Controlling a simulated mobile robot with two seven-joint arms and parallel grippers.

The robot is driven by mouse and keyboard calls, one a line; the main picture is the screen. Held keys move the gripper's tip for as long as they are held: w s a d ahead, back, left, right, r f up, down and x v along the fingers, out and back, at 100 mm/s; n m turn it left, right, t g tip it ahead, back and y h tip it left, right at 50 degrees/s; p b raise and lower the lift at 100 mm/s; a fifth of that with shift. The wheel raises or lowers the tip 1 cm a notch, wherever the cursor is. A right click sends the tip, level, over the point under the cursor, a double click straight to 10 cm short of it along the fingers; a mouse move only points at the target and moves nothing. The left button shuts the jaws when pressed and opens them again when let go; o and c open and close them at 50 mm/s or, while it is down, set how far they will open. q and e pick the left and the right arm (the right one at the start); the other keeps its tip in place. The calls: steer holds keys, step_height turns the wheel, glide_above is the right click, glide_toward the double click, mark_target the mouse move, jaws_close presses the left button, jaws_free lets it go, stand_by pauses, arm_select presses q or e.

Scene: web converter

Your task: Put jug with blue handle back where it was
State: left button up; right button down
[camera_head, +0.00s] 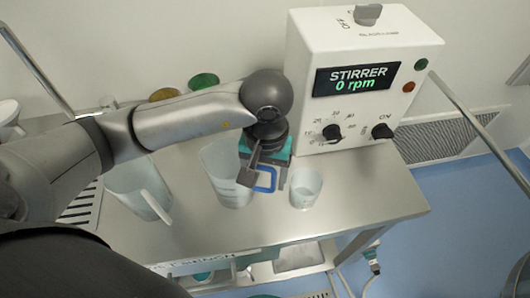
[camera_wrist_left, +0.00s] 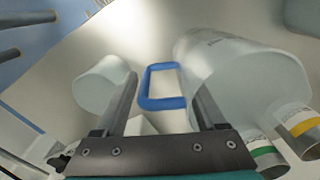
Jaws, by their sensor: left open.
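The jug with the blue handle is a translucent pale jug (camera_head: 224,175) standing on the steel table; in the left wrist view its body (camera_wrist_left: 240,75) fills the right side. Its square blue handle (camera_head: 265,188) points right, towards a small beaker. My left gripper (camera_head: 262,178) is above the handle and partly hides the jug in the head view. In the left wrist view my left gripper (camera_wrist_left: 167,85) is open, and the blue handle (camera_wrist_left: 148,88) appears between its fingers, with no grip on it. My right gripper is not in view.
A small clear beaker (camera_head: 305,188) stands right of the jug. A larger jug with a pale handle (camera_head: 138,188) stands at the left. The stirrer box (camera_head: 365,80), showing 0 rpm, stands behind. Jars with green and yellow labels (camera_wrist_left: 292,125) are near. The table's front right is clear.

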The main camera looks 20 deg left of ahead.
arm_select(q)
step_height(320, 180, up, 10)
steer(key=shift+d+f, duration=0.1)
steer(key=shift+f, duration=0.05)
stand_by(0.4)
